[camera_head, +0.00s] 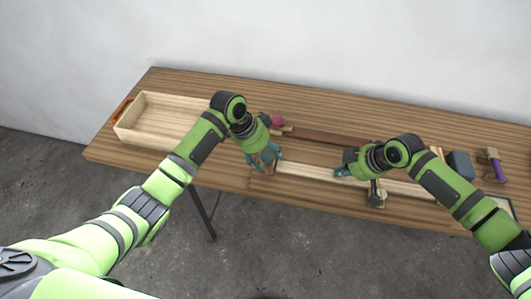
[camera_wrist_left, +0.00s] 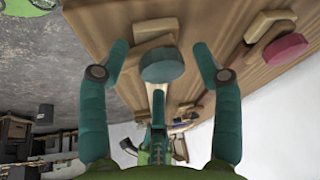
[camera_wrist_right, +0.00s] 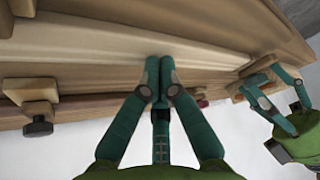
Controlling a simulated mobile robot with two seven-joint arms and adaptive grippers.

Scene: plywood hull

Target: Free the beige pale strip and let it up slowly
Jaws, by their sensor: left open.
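The beige pale strip (camera_head: 305,171) lies along the front of the bench; it also spans the right wrist view (camera_wrist_right: 100,42). A wooden clamp with a round teal knob (camera_wrist_left: 163,65) is at its left end. My left gripper (camera_head: 269,158) is open, its fingers on either side of that knob, apart from it in the left wrist view (camera_wrist_left: 163,62). My right gripper (camera_head: 341,171) is shut with nothing between its fingers; its tips (camera_wrist_right: 158,64) are at the strip, and I cannot tell whether they press on it. A clamp with a black knob (camera_wrist_right: 38,126) is farther right along the bench.
A pale open wooden box (camera_head: 155,137) stands at the bench's left. A clamp with a red knob (camera_head: 278,121) and a dark brown strip (camera_head: 330,137) lie behind. A dark blue block (camera_head: 460,165) and a purple-handled tool (camera_head: 496,168) are at the right.

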